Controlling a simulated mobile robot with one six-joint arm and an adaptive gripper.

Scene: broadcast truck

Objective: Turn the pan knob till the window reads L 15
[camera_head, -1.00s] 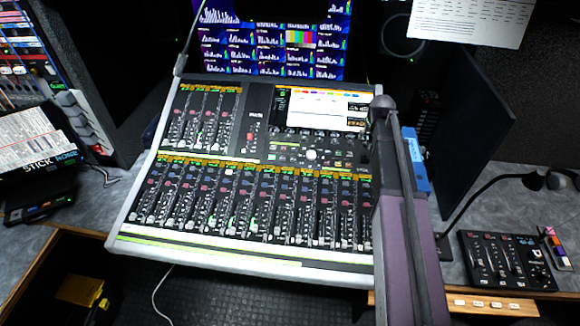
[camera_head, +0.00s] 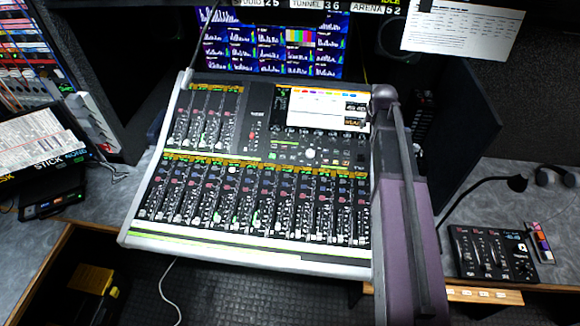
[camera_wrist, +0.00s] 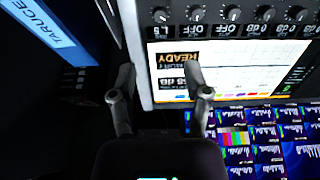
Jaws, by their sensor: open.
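The mixing console (camera_head: 150,237) stands in the middle of the head view, with a lit screen (camera_head: 318,106). A row of small dark knobs runs along the screen's edge; one knob (camera_wrist: 160,14) is at the row's left end in the wrist view. I cannot tell which knob is pan. My gripper (camera_wrist: 160,74) is open and empty. Its fingertips appear over the screen's corner and the dark gap beside the console, apart from the knobs. My arm hides the console's right edge.
A blue-spined item marked TARUCE (camera_wrist: 50,35) is beside the console in the wrist view. A monitor wall (camera_head: 270,50) rises behind it. A small control box (camera_head: 492,254) and a gooseneck microphone (camera_head: 515,183) are at the right. A device (camera_head: 50,192) lies on the left counter.

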